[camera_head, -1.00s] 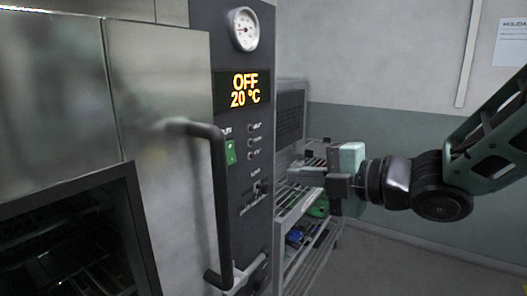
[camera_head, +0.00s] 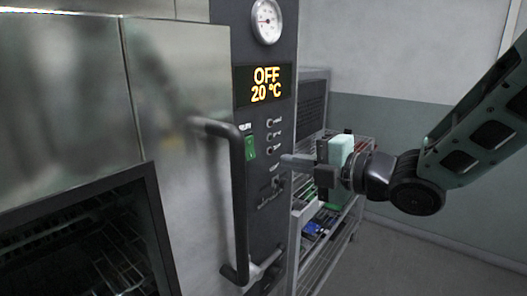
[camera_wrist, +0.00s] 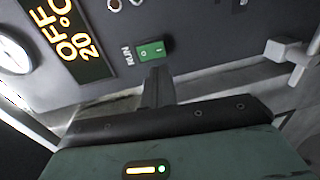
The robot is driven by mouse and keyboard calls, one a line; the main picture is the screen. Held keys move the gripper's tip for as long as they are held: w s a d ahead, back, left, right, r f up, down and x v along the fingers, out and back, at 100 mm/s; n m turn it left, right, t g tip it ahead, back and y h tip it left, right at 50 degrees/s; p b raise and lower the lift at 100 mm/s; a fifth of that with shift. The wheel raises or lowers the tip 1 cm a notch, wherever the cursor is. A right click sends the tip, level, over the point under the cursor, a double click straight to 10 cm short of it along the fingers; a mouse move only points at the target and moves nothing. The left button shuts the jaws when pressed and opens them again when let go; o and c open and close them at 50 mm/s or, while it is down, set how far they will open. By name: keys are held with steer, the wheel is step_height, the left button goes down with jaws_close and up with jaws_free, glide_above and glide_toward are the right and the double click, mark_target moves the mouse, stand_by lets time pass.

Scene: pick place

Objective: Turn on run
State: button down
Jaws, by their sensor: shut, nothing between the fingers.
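The green RUN rocker switch (camera_head: 250,147) sits on the dark control panel (camera_head: 262,215), below a display (camera_head: 264,85) reading OFF 20 °C. The switch also shows in the wrist view (camera_wrist: 151,51), with the RUN label beside it. My gripper (camera_head: 284,160) is shut and empty. In the head view its fingertips are to the right of the switch and slightly lower. In the wrist view the fingertips (camera_wrist: 156,72) point at the switch from just below it. I cannot tell whether they touch the panel.
A long dark door handle (camera_head: 238,200) stands out left of the panel. Small knobs (camera_head: 270,136) and a lever (camera_head: 270,198) are on the panel right of the switch. A round gauge (camera_head: 267,20) is above. A wire rack (camera_head: 325,235) stands behind my gripper.

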mark_target(252, 156)
steer(key=p+x, duration=0.3)
steer(key=x, duration=0.4)
steer(key=shift+w+a, duration=0.15)
steer(key=shift+a, duration=0.05)
steer(key=shift+f, duration=0.1)
steer(key=shift+w+a+b, duration=0.15)
steer(key=shift+b, duration=0.85)
